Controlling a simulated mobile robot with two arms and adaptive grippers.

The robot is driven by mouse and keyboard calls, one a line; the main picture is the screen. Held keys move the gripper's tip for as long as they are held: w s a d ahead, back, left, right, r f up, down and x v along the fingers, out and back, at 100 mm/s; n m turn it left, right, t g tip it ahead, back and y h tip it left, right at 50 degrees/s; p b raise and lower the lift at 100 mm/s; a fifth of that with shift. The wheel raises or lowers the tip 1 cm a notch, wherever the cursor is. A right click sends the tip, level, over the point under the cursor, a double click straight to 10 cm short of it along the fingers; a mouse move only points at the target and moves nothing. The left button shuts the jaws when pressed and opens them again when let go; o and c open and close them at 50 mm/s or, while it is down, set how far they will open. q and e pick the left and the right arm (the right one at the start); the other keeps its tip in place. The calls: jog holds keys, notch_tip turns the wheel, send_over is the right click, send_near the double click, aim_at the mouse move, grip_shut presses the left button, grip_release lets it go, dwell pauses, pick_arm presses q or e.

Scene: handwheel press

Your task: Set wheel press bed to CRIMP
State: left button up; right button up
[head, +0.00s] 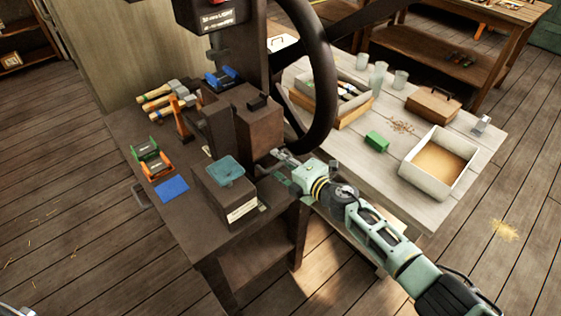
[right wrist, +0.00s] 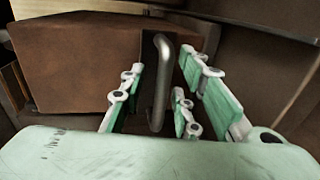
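The dark press has a large black handwheel (head: 327,85) on its right side and a brown block (head: 255,125) low on its body. No CRIMP mark is readable. My right gripper (head: 279,157) is at the press's lower right, just below the wheel rim. In the right wrist view, a grey metal bar handle (right wrist: 160,85) stands upright on a dark plate beside a rusty brown block (right wrist: 75,60). My right gripper's green-padded fingers (right wrist: 168,95) are apart, with the handle between them; a gap shows on the right, and contact is unclear. My left gripper is not visible.
A box with a teal top (head: 225,172) stands left of my right gripper on the dark bench. A blue pad (head: 173,189) and hammers (head: 165,95) lie further left. The pale table (head: 385,185) at right holds a white tray (head: 408,168), a green block (head: 376,140) and glasses.

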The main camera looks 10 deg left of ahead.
jog(key=shift+d, duration=0.15)
jog(key=shift+s+d+r, duration=0.1)
jog(key=shift+s+d, duration=0.3)
jog(key=shift+d, duration=0.1)
jog(key=v, duration=1)
jog(key=shift+s+d, duration=0.15)
jog(key=shift+s, duration=0.1)
